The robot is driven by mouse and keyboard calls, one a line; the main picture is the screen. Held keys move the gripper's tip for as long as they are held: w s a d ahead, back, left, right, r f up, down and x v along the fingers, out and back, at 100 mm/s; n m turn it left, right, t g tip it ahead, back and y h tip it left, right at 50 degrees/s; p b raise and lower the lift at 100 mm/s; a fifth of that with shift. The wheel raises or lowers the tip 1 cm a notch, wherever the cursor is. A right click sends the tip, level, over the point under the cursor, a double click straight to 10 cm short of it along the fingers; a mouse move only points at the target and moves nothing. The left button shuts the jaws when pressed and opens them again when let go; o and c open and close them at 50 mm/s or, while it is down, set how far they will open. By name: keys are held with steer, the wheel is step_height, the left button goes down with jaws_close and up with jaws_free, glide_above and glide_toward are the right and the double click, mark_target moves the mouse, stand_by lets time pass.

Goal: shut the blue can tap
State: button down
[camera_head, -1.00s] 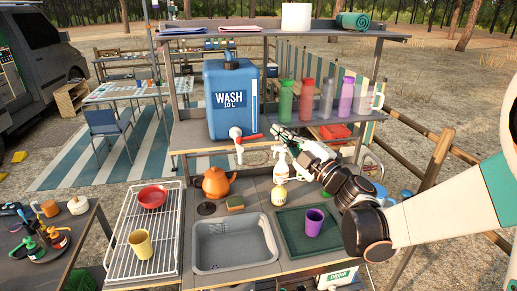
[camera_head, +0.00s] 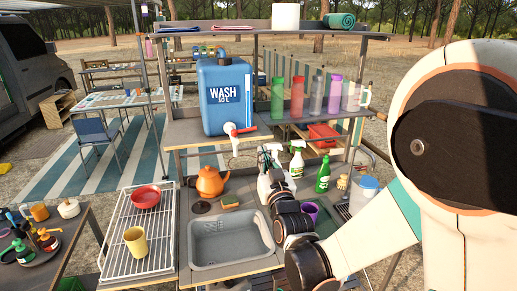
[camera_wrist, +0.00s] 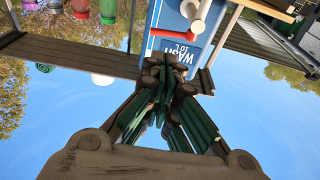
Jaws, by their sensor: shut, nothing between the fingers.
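The blue can (camera_head: 227,95), labelled WASH 10 L, stands on the upper shelf. Its white tap (camera_head: 233,136) hangs at the front edge, with a red lever (camera_head: 246,130) pointing sideways to the right. My gripper (camera_head: 268,152) is below and to the right of the lever, apart from it and pointing up. In the wrist view, the picture is upside down: my gripper's dark green fingers (camera_wrist: 167,72) are shut with nothing between them. The red lever (camera_wrist: 170,35) and white tap (camera_wrist: 197,22) show there in front of the blue can (camera_wrist: 170,18).
Several bottles (camera_head: 277,98) stand right of the can on the same shelf. Below are a spray bottle (camera_head: 297,160), a green bottle (camera_head: 323,175), an orange kettle (camera_head: 210,182) and a grey basin (camera_head: 228,255). The space directly in front of the tap is clear.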

mark_target(253, 129)
steer(key=x, duration=1.3)
steer(key=shift+b, duration=0.4)
steer(key=shift+w+r, duration=0.25)
steer(key=shift+w, duration=0.15)
